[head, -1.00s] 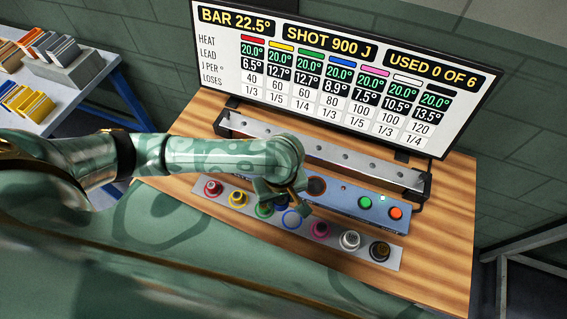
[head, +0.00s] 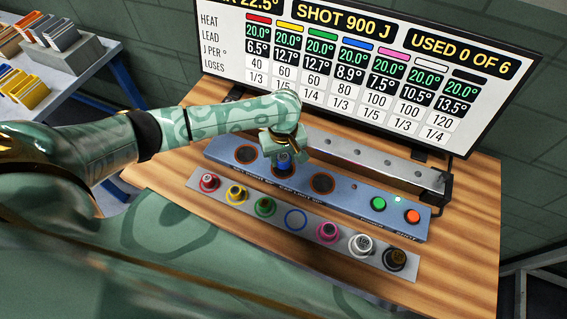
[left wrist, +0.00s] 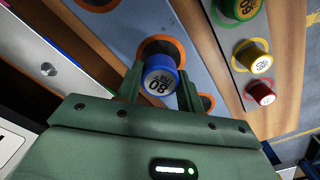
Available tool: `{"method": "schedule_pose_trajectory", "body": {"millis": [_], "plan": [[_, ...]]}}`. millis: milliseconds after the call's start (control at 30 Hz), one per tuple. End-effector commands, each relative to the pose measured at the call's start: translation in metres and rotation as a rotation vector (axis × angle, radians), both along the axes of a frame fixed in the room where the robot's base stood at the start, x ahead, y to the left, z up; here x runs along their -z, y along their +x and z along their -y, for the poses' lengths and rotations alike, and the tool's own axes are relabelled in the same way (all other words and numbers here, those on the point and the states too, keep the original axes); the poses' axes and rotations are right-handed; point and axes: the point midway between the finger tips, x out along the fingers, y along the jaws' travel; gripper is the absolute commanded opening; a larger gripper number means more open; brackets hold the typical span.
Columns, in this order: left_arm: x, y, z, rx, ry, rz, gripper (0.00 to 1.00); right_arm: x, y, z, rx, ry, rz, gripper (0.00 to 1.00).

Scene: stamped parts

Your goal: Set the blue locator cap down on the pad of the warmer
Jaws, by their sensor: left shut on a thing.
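The blue locator cap (head: 283,163) is upright in my left gripper (head: 281,155), which is shut on it. In the left wrist view the cap (left wrist: 161,77), marked 80, sits between the two fingers (left wrist: 160,88). The warmer (head: 350,198) is a long blue-grey panel with three dark round pads ringed in orange. The cap is at the middle pad (left wrist: 158,46) and hides part of it; I cannot tell whether it touches. The left pad (head: 246,154) and right pad (head: 322,183) are bare. My right gripper is not in view.
A grey strip (head: 272,220) in front of the warmer holds several coloured caps and one empty blue-ringed spot (head: 296,219). Green (head: 378,204) and orange (head: 412,216) buttons are at the warmer's right end. A metal bar (head: 370,167) and a display board (head: 350,70) stand behind.

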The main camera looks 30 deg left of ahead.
Motion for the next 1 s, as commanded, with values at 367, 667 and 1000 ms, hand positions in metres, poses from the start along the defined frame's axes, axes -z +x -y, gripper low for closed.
{"method": "schedule_pose_trajectory", "body": {"millis": [367, 667, 1000], "plan": [[0.022, -0.001, 0.0, 0.001, 0.0, -0.001, 0.14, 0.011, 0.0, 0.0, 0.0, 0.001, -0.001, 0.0], [0.025, -0.002, 0.0, 0.001, 0.002, -0.002, 0.59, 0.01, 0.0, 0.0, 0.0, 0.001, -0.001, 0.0], [0.003, -0.001, 0.0, 0.003, 0.001, 0.001, 0.59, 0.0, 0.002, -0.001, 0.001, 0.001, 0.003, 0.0]]}}
